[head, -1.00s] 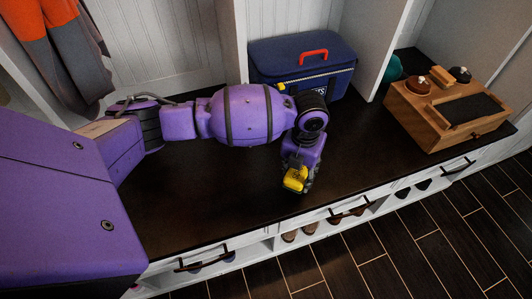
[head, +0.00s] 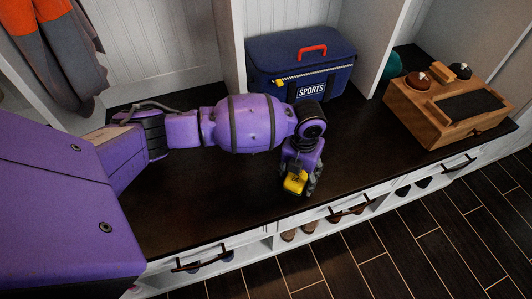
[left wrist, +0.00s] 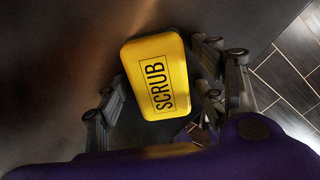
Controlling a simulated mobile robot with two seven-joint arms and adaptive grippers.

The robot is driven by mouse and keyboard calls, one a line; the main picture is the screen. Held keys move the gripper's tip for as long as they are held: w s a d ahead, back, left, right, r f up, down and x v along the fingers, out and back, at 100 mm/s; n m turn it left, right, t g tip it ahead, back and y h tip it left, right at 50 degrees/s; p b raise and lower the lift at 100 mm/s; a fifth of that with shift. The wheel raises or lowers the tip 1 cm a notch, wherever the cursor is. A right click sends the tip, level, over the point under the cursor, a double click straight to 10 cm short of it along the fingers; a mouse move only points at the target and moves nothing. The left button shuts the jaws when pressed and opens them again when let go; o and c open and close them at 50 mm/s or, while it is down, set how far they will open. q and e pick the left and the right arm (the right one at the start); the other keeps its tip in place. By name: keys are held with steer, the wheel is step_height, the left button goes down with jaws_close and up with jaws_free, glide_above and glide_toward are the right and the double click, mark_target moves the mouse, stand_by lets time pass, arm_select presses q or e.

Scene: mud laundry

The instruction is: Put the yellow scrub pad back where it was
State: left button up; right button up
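The yellow scrub pad (head: 295,183) is at the end of my left gripper (head: 299,180), over the front part of the dark bench top (head: 190,205). In the left wrist view the pad (left wrist: 157,75) shows its flat face with the word SCRUB. The fingers of my left gripper (left wrist: 155,100) are at its two sides, and it appears gripped between them. I cannot tell whether the pad's underside touches the bench. My right gripper is in neither view.
A blue cooler bag (head: 300,65) with a red handle stands at the back. A wooden box (head: 445,118) with brushes and a dark top stands at the right. Bench top is clear around the gripper. Drawers and shoe cubbies lie below the front edge.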

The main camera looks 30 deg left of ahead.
arm_select(q)
steer(key=shift+w+r, duration=0.1)
steer(key=shift+r, duration=0.05)
step_height(320, 180, up, 12)
steer(key=p, duration=0.3)
stand_by(0.6)
steer(key=shift+r, duration=0.1)
